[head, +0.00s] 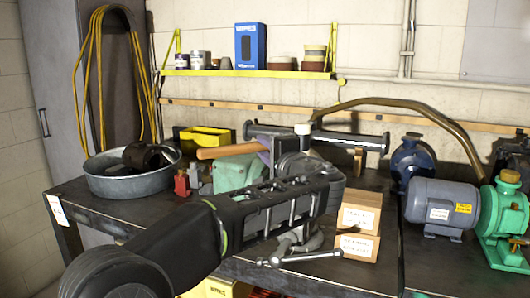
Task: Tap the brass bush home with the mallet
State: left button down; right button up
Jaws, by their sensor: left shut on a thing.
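The mallet's orange wooden handle (222,150) sticks out to the left behind my left gripper (280,150). A pale-topped upright piece (303,130) on the far side of the gripper looks like the mallet's head. My left gripper is shut on the mallet, and its wrist hides part of the hold. The brass bush cannot be made out for certain; a small tan piece (357,161) stands right of the gripper. A green block-like body (236,173) sits below the handle. My right gripper is out of view.
A metal basin (128,184) with dark parts stands at the left of the dark bench. A dark flanged shaft (345,139) and curved hose (420,108) lie behind.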

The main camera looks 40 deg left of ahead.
pick_arm(q)
jog(key=shift+r+p, duration=1.3)
jog(key=shift+r, duration=1.45)
